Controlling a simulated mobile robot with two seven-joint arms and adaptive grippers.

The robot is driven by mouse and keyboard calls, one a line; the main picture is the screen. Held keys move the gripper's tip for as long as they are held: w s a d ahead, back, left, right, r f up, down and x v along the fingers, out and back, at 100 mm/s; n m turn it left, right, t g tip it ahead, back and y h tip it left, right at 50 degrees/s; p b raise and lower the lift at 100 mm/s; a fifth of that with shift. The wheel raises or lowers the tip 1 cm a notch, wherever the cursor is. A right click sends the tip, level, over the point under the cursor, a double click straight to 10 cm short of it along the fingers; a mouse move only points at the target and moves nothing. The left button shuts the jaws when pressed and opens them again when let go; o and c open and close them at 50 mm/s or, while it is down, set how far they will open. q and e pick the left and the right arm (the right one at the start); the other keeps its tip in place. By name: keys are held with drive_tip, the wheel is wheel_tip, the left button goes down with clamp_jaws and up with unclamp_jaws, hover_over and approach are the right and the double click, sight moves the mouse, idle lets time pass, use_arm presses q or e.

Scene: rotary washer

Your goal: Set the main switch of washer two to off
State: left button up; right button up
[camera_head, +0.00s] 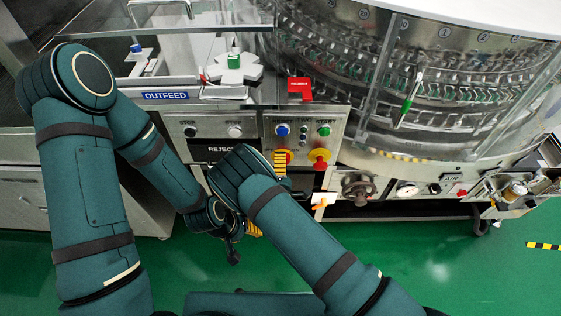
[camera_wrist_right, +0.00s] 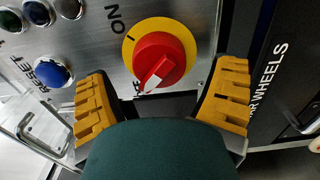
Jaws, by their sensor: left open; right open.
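The main switch (camera_wrist_right: 160,58) is a red rotary knob on a yellow disc, seen in the right wrist view. Its white pointer is turned to the lower left, towards a label that is mostly hidden; the ON mark is at the upper left. In the head view the switch (camera_head: 289,154) is partly hidden by my right gripper (camera_head: 279,163). My right gripper (camera_wrist_right: 162,80) is open, with its yellow fingers on either side of the knob's lower part; contact cannot be told. My left gripper (camera_head: 245,240) hangs lower, in front of the cabinet, away from the switch.
A red stop button on yellow (camera_head: 320,158) sits right of the switch. Blue (camera_head: 282,130) and green (camera_head: 324,131) buttons are above. A valve handwheel (camera_head: 357,188) and gauge (camera_head: 406,189) are further right. The green floor (camera_head: 440,265) is clear at the lower right.

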drive_tip(key=s, duration=1)
drive_tip(key=shift+s, duration=0.4)
